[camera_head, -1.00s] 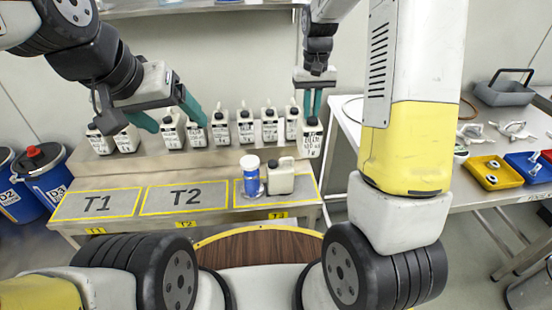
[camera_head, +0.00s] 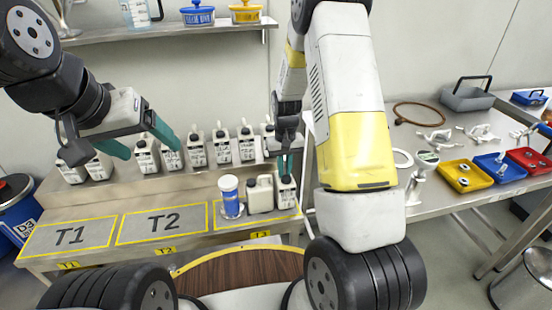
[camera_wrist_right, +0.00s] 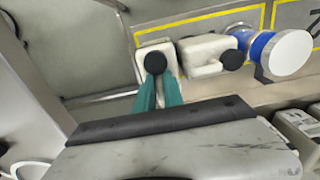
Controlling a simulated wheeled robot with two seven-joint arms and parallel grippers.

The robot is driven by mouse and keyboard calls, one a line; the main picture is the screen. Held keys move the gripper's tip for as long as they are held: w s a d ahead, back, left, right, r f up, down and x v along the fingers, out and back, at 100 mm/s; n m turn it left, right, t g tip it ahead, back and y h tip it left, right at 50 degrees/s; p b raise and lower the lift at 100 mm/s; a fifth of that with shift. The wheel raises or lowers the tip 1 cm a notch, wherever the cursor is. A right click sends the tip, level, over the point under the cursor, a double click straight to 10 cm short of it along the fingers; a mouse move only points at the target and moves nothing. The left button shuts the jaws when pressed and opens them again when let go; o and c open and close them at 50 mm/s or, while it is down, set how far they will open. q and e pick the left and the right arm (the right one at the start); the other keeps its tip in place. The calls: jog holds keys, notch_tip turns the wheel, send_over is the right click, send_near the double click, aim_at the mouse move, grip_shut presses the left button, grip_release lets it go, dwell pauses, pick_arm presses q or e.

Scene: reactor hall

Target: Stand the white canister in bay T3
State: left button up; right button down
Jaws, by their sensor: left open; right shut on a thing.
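My right gripper (camera_head: 286,165) is shut on a white canister (camera_head: 286,193) with a dark label, upright at the right end of bay T3 (camera_head: 218,219). In the right wrist view, the teal fingers (camera_wrist_right: 158,92) grip this canister (camera_wrist_right: 148,49) just below its black cap. I cannot tell whether its base touches the bench. A plain off-white jug (camera_head: 260,195) stands close on its left, and a blue-and-white bottle (camera_head: 231,198) stands further left in T3. My left gripper (camera_head: 153,150) is open and empty in front of the row of canisters.
Several labelled canisters (camera_head: 197,152) stand on the raised ledge behind the bays. Bays T1 (camera_head: 70,236) and T2 (camera_head: 165,222) are empty. A side table at right holds yellow (camera_head: 466,176), blue (camera_head: 499,170) and red trays. A blue drum (camera_head: 20,210) stands at left.

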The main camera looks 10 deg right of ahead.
jog(key=shift+f, duration=0.7)
jog(key=c, duration=1.5)
grip_release()
jog(key=shift+o, duration=0.2)
notch_tip(320, 180, up, 12)
jog(key=s+r+t+y, duration=0.1)
jog(key=s+r, duration=0.4)
jog(key=r, duration=0.2)
jog(key=s+r+t, duration=0.2)
jog(key=s+r, duration=0.2)
jog(key=r, duration=0.3)
jog(key=s+a+r+t, duration=0.1)
jog(key=s+r, duration=0.2)
jog(key=s, duration=0.4)
jog(key=s+a+r+t+y, duration=0.1)
jog(key=s+r+t, duration=0.1)
jog(key=s, duration=0.6)
jog(key=shift+s+r, duration=0.2)
jog(key=shift+r, duration=0.35)
